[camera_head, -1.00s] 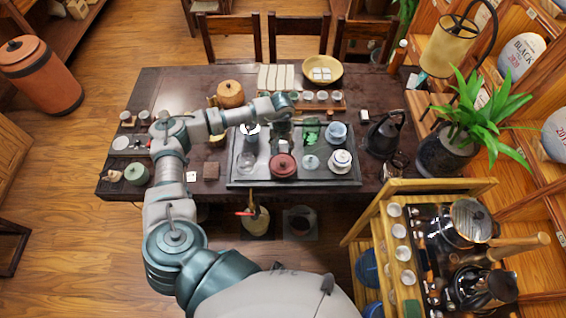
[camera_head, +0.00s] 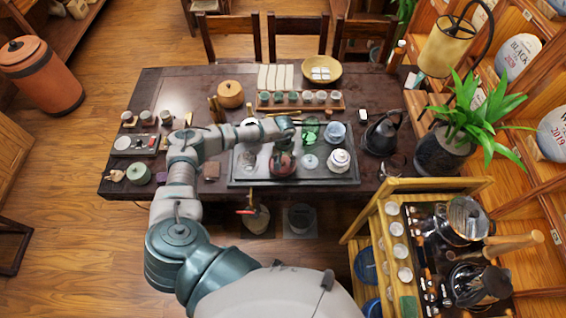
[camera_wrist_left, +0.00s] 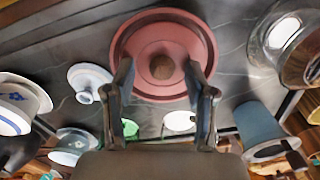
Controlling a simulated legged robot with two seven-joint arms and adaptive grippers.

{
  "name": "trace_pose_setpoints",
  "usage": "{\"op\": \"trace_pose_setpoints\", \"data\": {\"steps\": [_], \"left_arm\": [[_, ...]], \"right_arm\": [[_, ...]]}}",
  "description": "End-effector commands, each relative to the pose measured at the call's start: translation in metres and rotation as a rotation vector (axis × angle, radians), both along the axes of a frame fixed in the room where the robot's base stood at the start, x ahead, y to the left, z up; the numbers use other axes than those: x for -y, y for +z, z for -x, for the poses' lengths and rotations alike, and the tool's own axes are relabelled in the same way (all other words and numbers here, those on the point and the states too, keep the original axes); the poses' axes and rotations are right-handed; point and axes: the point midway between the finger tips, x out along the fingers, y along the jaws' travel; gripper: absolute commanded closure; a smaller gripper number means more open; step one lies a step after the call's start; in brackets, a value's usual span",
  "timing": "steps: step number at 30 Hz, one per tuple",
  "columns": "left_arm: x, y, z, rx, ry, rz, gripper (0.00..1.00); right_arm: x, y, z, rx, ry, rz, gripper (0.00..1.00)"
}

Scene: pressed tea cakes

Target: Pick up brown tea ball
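A round reddish-brown lidded pot (camera_head: 281,168) stands on the dark tea tray (camera_head: 250,181); its wide rim fills the top middle of the left wrist view (camera_wrist_left: 162,30). A small brown ball (camera_wrist_left: 162,67) sits at its centre; I cannot tell whether it is a loose tea ball or the lid's knob. My left gripper (camera_wrist_left: 160,72) is open, with one finger on each side of the ball and gaps between. In the head view my left gripper (camera_head: 284,148) hangs over the pot and partly hides it. My right gripper is not in view.
A glass vessel (camera_wrist_left: 290,45), a small white lid-like piece (camera_head: 310,162) and a blue-and-white lidded cup (camera_head: 340,160) stand close around the pot. A row of cups (camera_head: 307,97) lies behind. A dark kettle (camera_head: 382,135) stands at right.

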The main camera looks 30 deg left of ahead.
Motion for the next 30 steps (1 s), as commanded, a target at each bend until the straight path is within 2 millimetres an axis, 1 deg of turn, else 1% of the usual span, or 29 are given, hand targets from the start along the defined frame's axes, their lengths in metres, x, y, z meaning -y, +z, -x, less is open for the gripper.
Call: {"op": "trace_pose_setpoints", "data": {"steps": [1, 5, 6, 15, 19, 23, 27, 28, 30], "left_arm": [[-0.001, 0.000, 0.000, 0.000, 0.001, 0.000, 0.57], [-0.002, 0.000, 0.000, 0.000, 0.001, 0.001, 0.82], [-0.002, 0.000, 0.000, 0.000, 0.001, 0.001, 0.85], [-0.002, 0.000, 0.000, -0.001, 0.001, 0.000, 0.85], [-0.001, 0.003, 0.000, 0.000, 0.000, 0.001, 0.85], [-0.001, 0.014, -0.001, 0.002, 0.000, 0.000, 0.85], [-0.001, 0.034, -0.001, 0.003, -0.001, 0.001, 0.85], [0.001, 0.036, 0.002, 0.001, -0.003, 0.002, 0.85], [0.008, 0.036, 0.016, -0.002, -0.005, 0.002, 0.85]], "right_arm": [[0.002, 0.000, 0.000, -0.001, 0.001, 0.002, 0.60], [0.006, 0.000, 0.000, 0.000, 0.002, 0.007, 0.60], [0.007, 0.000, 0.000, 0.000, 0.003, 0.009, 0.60], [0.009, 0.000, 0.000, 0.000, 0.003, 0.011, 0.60], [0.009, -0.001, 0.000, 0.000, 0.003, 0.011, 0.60], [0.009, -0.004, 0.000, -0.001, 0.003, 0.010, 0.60], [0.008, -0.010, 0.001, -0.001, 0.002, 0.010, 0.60], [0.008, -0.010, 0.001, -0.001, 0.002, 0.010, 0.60], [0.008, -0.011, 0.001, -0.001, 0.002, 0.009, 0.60]]}}
